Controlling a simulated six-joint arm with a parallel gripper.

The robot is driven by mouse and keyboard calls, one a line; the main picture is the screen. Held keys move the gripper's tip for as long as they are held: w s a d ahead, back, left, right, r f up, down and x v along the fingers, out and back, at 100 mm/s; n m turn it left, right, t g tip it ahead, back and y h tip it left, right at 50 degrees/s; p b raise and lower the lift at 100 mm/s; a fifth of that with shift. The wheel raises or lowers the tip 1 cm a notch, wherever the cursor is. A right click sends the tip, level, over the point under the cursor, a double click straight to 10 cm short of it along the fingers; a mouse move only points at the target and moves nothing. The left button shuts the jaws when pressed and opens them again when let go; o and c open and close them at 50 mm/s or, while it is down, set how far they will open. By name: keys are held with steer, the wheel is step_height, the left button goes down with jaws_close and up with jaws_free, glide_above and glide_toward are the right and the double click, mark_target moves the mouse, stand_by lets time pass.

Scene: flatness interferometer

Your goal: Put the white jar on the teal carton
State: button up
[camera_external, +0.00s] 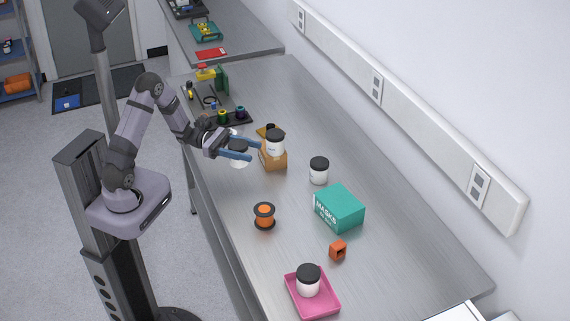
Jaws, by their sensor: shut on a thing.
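My gripper (254,150) is at the left side of the bench, its two blue fingers pointing right. It is shut on a white jar (238,160), which the fingers partly hide. I cannot tell whether this jar touches the bench. The teal carton (340,209), marked "MASKS", lies on the bench to the right and nearer the camera, apart from my gripper. Its top is bare. Other white jars with black lids show: one (275,148) on a brown box, one (319,175) on the bench behind the carton, and one (308,287) in a pink tray.
The brown box (273,162) stands just beyond my fingertips. An orange spool (264,216) stands left of the carton, and a small orange block (338,251) in front of it. The pink tray (327,306) is at the near end. Bare bench lies between the spool and the carton.

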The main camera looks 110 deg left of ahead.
steer(key=w+a+f+b, duration=0.1)
steer(key=w+a+b, duration=0.15)
steer(key=w, duration=0.65)
steer(key=w+d+r+b, duration=0.1)
steer(key=w+r+b, duration=0.15)
steer(key=w, duration=0.55)
steer(key=w+d+r+n+y+b, duration=0.15)
steer(key=w+r, duration=0.25)
steer(key=w, duration=0.4)
steer(key=w+d+r+m+b, duration=0.1)
steer(key=w+d+r, duration=0.15)
steer(key=w, duration=0.65)
steer(key=p, duration=0.3)
glide_above(338, 198)
steer(key=shift+n, duration=0.35)
steer(key=shift+f, duration=5)
steer(key=shift+d, duration=0.1)
steer(key=shift+f+b, duration=0.2)
steer(key=shift+b, duration=0.2)
steer(key=o, duration=1.1)
steer(key=shift+o, duration=0.4)
steer(key=shift+r, duration=0.15)
